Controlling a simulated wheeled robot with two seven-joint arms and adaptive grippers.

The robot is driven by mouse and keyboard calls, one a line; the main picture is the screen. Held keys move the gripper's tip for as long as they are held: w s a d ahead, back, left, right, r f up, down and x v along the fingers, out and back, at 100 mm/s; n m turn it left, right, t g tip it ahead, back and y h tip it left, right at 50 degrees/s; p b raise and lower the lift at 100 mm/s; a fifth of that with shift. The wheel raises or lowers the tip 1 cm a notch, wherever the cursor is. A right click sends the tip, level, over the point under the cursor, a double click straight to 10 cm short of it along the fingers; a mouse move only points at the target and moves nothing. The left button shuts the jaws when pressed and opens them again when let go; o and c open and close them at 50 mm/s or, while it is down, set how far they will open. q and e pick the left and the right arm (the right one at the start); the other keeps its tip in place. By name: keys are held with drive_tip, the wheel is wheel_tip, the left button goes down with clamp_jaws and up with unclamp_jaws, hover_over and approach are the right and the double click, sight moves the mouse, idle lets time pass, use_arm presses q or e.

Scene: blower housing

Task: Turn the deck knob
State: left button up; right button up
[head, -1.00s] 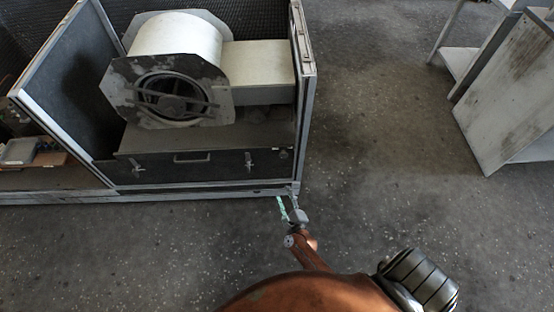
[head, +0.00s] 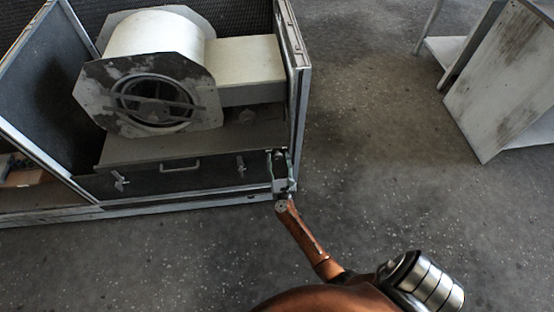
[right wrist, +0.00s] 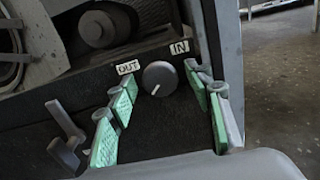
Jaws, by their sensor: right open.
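The deck knob (right wrist: 160,76) is a round grey dial on the dark front panel. Its white mark points down and slightly left. An "OUT" label (right wrist: 128,67) sits to its upper left and an "IN" label (right wrist: 180,47) to its upper right. My right gripper (head: 281,158) is at the right end of the panel in the head view. In the right wrist view its green-padded fingers (right wrist: 162,92) are open, one on each side of the knob, with gaps showing. The left gripper is not in view.
The blower housing (head: 152,35) stands on the deck above the panel. A latch (right wrist: 65,135) lies left of the fingers, and a frame post (head: 297,90) rises close on the right. A handle (head: 180,165) is mid-panel. Floor to the right is clear up to a leaning board (head: 505,80).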

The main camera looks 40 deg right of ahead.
drive_tip(key=shift+w, duration=0.1)
drive_tip(key=shift+c, duration=0.6)
drive_tip(key=c, duration=1)
drive_tip(key=shift+a, duration=0.15)
drive_tip(key=shift+c, duration=0.2)
